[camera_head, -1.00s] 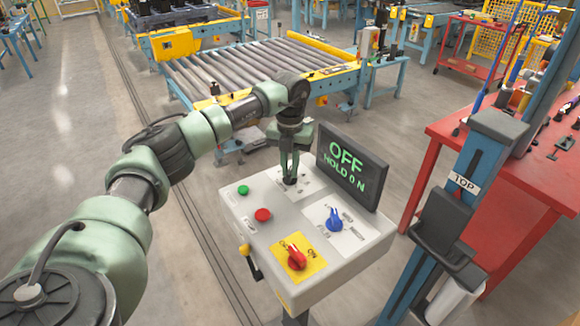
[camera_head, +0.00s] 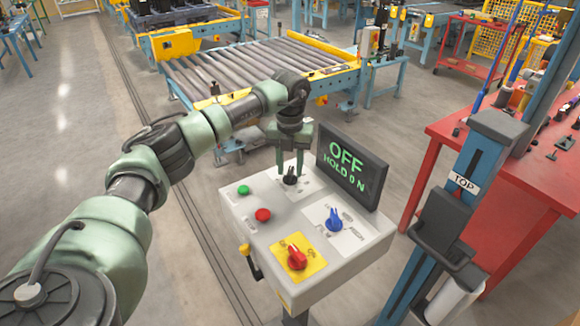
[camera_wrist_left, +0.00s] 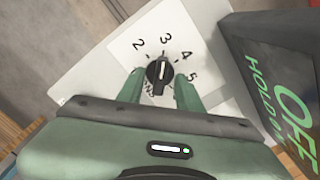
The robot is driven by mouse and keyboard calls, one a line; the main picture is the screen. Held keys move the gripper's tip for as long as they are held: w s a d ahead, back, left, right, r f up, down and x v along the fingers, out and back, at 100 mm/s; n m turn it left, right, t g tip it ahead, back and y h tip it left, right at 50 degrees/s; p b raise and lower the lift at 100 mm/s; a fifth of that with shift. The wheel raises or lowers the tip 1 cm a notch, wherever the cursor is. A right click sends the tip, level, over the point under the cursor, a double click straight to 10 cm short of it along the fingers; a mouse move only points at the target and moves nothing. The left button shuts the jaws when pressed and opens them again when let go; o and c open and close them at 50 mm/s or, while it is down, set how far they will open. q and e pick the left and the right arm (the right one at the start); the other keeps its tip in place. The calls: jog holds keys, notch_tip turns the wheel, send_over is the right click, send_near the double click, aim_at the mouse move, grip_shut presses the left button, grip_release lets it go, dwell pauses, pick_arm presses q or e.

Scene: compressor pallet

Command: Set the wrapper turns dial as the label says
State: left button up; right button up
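The turns dial is a black knob (camera_wrist_left: 158,72) on a white plate (camera_wrist_left: 160,20) marked 2, 3, 4 and 5 in the left wrist view. Its white line points up, roughly at the 3. In the head view the knob (camera_head: 290,179) is at the back of the grey control box (camera_head: 235,211). My left gripper (camera_head: 290,172) points down over it, with its fingers apart on either side of the knob. In the left wrist view the gripper (camera_wrist_left: 158,90) shows small gaps to the knob. No label giving a turns number is readable. My right gripper is out of view.
The box carries a green button (camera_head: 243,190), a red button (camera_head: 263,215), a blue knob (camera_head: 334,220) and a red switch (camera_head: 297,257) on yellow. A screen (camera_head: 352,165) reading OFF, HOLD ON stands close right of the gripper. A red table (camera_head: 480,215) is farther right.

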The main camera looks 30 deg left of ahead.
aim_at(290, 171)
pick_arm(q)
jog(key=shift+r, duration=0.45)
notch_tip(290, 171, up, 7)
jog(key=shift+f+b, duration=0.1)
jog(key=shift+b, duration=0.95)
